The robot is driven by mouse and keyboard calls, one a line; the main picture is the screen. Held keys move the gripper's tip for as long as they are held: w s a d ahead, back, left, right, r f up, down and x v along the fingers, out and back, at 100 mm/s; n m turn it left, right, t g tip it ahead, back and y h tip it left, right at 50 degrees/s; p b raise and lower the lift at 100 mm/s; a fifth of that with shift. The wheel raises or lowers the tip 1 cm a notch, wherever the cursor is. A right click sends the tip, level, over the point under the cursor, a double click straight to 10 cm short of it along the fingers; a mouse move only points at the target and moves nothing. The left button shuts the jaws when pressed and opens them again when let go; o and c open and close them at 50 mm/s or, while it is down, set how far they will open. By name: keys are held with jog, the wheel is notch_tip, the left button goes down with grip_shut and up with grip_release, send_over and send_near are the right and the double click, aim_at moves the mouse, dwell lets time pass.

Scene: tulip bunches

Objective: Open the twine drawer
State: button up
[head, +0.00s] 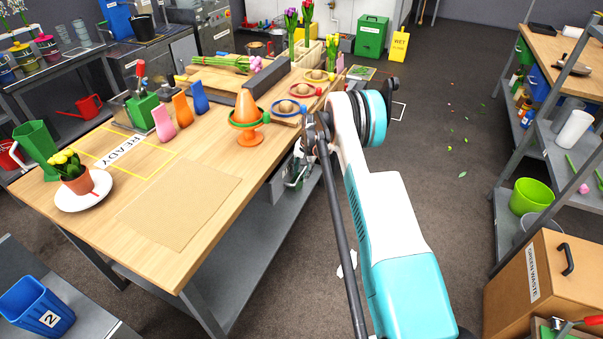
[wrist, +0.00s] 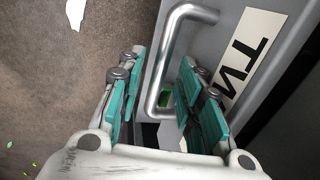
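The twine drawer shows in the wrist view as a grey front (wrist: 228,22) with a white label (wrist: 248,58), partly hidden, reading "TWI". Its bar handle (wrist: 158,58) is bright metal. My gripper (wrist: 162,78) is open, with one teal-padded finger on each side of the handle. Gaps show between the pads and the bar, so I see no grip on it. In the head view, my gripper (head: 299,170) is low beside the workbench's right edge, partly hidden by the bench and my arm. I cannot tell whether the drawer is fully closed.
A shelf rack and a green waste box (head: 530,285) stand at right. The floor between is mostly clear.

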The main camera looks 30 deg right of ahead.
grip_shut()
jog(key=s+d, duration=1.3)
jog(key=s, duration=0.4)
jog(key=shift+s+d+b, duration=0.3)
jog(key=shift+d+b, duration=0.1)
grip_release()
jog(key=shift+r, duration=0.1)
